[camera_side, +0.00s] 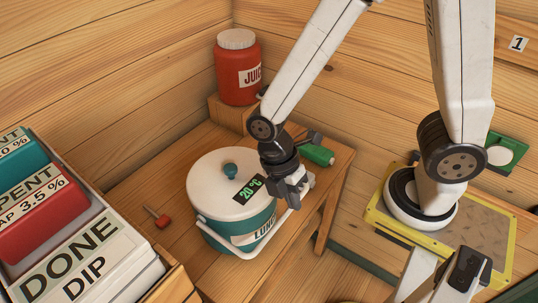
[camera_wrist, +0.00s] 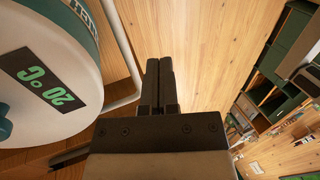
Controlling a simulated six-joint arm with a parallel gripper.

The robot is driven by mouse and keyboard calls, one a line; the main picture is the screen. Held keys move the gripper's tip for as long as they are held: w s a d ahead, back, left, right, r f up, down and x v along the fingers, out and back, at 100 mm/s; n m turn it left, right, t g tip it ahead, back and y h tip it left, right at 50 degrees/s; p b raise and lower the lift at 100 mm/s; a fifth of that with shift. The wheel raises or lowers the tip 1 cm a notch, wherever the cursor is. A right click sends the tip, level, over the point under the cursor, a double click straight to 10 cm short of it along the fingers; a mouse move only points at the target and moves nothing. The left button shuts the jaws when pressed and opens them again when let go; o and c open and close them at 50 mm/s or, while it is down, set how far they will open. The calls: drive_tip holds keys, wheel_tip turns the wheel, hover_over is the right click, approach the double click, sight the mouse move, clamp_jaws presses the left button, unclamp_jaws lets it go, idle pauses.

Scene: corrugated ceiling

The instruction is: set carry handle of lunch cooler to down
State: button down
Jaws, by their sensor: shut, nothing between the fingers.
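The lunch cooler (camera_side: 225,180) stands upright on a wooden bench, with a white lid, a teal knob (camera_side: 230,170), a 20 °C display and a teal body. Its white carry handle (camera_side: 238,254) runs low across the front of the body, below the lid rim. In the wrist view the cooler's lid (camera_wrist: 40,45) fills the left, and the handle (camera_wrist: 124,48) passes beside my fingers. My gripper (camera_side: 294,201) is shut and empty at the cooler's right side, near the handle's right end. I cannot tell whether it touches the handle. The fingers (camera_wrist: 160,65) are together in the wrist view.
A red juice jar (camera_side: 238,70) stands on a raised block behind. A green cylinder (camera_side: 318,155) lies right of the cooler. A small red-handled tool (camera_side: 157,216) lies left. A box of cards (camera_side: 100,262) fills the lower left. Wooden walls close the back.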

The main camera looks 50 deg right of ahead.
wheel_tip(320, 180, up, 8)
drive_tip(key=s, duration=0.1)
drive_tip(key=shift+s, duration=0.3)
drive_tip(key=shift+f, duration=0.1)
drive_tip(key=w+d+f+m+t, duration=0.4)
drive_tip(key=w+d+m, duration=0.5)
drive_tip(key=m, duration=0.9)
drive_tip(key=d+t, duration=0.2)
drive_tip(key=d, duration=0.1)
drive_tip(key=shift+w+t, duration=0.2)
drive_tip(key=shift+t, duration=0.1)
